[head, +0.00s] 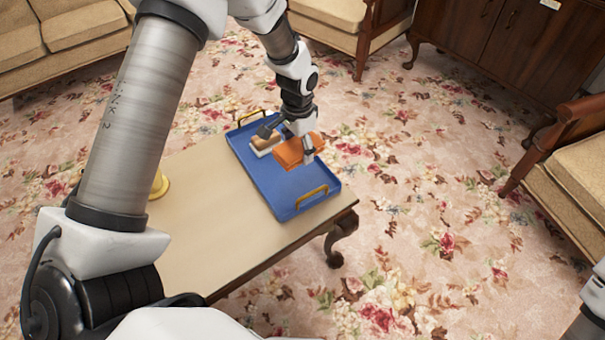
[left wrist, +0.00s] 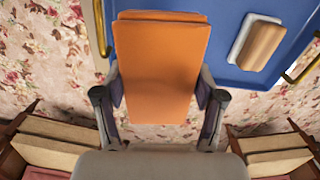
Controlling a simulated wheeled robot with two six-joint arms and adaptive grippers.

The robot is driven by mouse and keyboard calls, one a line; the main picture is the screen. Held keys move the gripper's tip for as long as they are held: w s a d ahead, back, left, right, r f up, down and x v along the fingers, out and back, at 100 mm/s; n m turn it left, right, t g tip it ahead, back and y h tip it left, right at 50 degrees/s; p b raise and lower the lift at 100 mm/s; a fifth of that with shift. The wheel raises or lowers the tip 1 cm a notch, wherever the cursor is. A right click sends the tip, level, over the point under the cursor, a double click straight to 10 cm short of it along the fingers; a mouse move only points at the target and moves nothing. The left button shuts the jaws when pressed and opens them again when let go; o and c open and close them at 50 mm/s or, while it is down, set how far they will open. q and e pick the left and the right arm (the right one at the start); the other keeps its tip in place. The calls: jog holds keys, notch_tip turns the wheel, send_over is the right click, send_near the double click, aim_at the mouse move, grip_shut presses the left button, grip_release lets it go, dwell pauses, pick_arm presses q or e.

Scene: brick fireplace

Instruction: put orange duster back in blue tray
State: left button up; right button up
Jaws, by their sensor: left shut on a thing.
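The orange duster (head: 293,152) is held in my left gripper (head: 289,142), over the blue tray (head: 278,188). In the left wrist view the duster (left wrist: 161,65) fills the space between the two fingers of the gripper (left wrist: 160,110). The blue tray (left wrist: 225,35) shows behind and to the right of it. The tray has gold handles and sits on a wooden table. Whether the duster touches the tray floor is hard to tell; it seems to be above it. My right gripper is not in view.
A tan and white brush-like block (head: 266,143) lies in the tray's far part, beside the gripper. The table (head: 205,218) is mostly bare, with a yellow object (head: 159,185) partly behind my left arm. Armchairs and a cabinet (head: 500,45) stand around on flowered carpet.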

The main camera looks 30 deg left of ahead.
aim_at(293, 182)
pick_arm(q)
jog(key=f+b, duration=0.1)
jog(key=f, duration=0.3)
jog(key=a+f, duration=0.1)
jog(key=f, duration=0.3)
jog(key=f+b, duration=0.1)
jog(key=f, duration=0.3)
jog(key=shift+s+a+b, duration=0.15)
jog(key=shift+a+b, duration=0.15)
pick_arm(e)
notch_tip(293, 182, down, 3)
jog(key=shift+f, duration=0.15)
pick_arm(q)
jog(key=shift+f, duration=0.15)
jog(key=o, duration=1.2)
